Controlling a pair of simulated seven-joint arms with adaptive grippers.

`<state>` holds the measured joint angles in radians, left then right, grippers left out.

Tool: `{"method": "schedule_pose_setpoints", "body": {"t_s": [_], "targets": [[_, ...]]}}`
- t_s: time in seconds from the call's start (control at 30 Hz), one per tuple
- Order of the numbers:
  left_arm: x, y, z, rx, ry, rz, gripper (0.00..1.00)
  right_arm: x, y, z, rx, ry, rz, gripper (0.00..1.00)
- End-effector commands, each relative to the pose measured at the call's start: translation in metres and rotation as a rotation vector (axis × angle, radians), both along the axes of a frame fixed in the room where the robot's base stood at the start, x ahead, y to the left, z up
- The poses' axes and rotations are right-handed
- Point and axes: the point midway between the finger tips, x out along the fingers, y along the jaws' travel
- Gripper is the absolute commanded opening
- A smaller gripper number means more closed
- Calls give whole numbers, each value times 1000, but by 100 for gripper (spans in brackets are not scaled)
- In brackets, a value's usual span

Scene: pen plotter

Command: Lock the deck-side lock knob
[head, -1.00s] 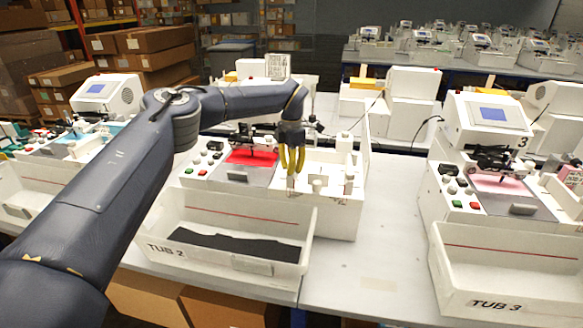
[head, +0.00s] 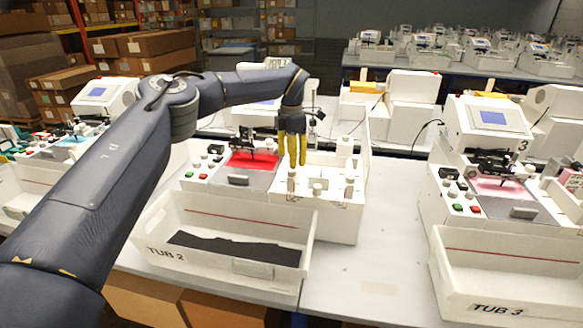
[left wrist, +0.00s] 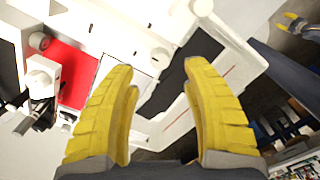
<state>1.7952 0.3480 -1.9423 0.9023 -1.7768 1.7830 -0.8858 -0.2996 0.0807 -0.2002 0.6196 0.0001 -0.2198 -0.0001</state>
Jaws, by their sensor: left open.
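My left gripper (head: 292,160) is open and empty, fingers pointing down over the white deck right of the red bed (head: 253,160) on the middle plotter. Short white knobs stand on that deck: one (head: 291,184) just below the fingers, another (head: 317,189) nearer its front edge, and a taller post (head: 349,184) at the right. I cannot tell which is the deck-side lock knob, or its turn. In the left wrist view the open fingers (left wrist: 160,75) frame a white knob (left wrist: 160,57), apart from it. Yellow fingertips (left wrist: 292,20), likely my right gripper, show at that view's upper right.
The tub marked TUB 2 (head: 165,215) stands in front of the plotter with a dark sheet inside. Small buttons (head: 205,160) sit left of the red bed. A dark pen carriage (head: 262,142) is behind it. Bare table (head: 385,215) lies to the right, before plotter 3.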

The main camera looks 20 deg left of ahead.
Motion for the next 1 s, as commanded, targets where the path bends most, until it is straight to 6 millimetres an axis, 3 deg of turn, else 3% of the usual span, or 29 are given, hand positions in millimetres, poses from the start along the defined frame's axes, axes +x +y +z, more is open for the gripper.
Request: {"method": "schedule_pose_setpoints", "body": {"t_s": [0.2,0.4,0.67,1.0], "targets": [[0,0,37,1,-2,1,48,0,1,0,0,0,0,44],[0,0,58,1,0,2,48,0,1,0,1,0,0,44],[0,0,67,0,0,0,48,0,1,0,1,0,0,44],[-1,-3,63,-10,4,-5,48,0,1,0,1,0,0,44]]}}
